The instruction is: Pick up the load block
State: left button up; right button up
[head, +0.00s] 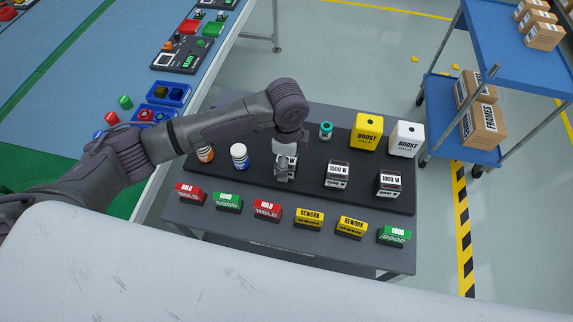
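My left arm reaches in from the left over the black tray on the grey table. My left gripper (283,175) points down at a dark block with a white label (287,147), which it largely covers. I cannot tell whether the fingers are closed on that block. Two similar dark blocks with white labels stand to its right: the 1500 W block (337,174) and the 1000 W block (389,184). My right gripper is not in view.
On the black tray (240,186) stand a white-and-blue bottle (239,156), a teal-capped bottle (326,130), a yellow boost pack (367,132) and a white boost pack (405,139). Several HOLD, GOOD and REWORK signs line the front. A blue cart (455,143) stands right.

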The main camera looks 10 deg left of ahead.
pick_arm(q)
jog(key=shift+s+f, duration=0.25)
jog(key=shift+f, duration=0.95)
jog(key=shift+f+p, duration=0.3)
jog(key=shift+f, duration=0.05)
jog(key=shift+w+f, duration=0.1)
jog(key=shift+f, duration=0.05)
grip_shut()
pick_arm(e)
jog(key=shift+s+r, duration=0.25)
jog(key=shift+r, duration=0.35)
